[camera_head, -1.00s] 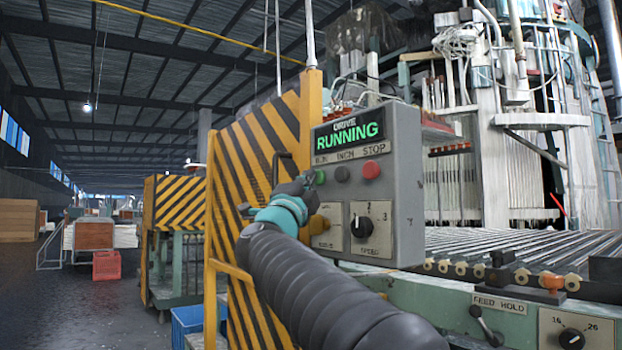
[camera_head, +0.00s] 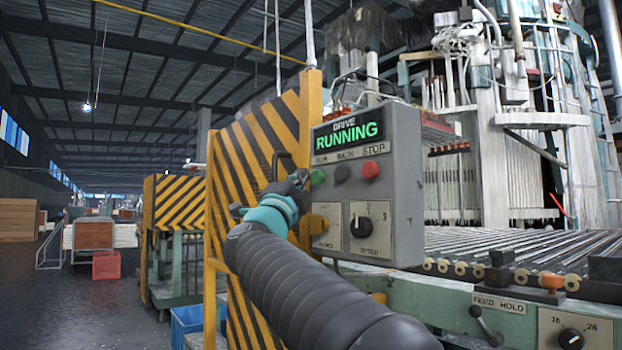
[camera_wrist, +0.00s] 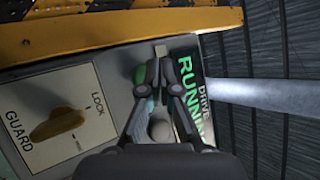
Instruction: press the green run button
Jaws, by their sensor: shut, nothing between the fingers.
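The green run button (camera_head: 318,177) is at the left of a row of three on the grey drive control box (camera_head: 405,215). Its display (camera_head: 349,137) is lit green and reads "DRIVE RUNNING". My gripper (camera_head: 304,178) is shut and empty, just left of the green button in the head view. I cannot tell whether its tips touch the button or stand a little apart. In the wrist view my gripper (camera_wrist: 160,52) reaches over the box face, and its fingers partly hide the green button (camera_wrist: 146,88).
A dark button (camera_head: 342,173) and a red stop button (camera_head: 371,170) sit to the right. Below are a yellow guard switch (camera_head: 318,222) and a black speed knob (camera_head: 360,227). A yellow-black striped guard (camera_head: 250,160) stands left of the box. A roller conveyor (camera_head: 520,248) runs right.

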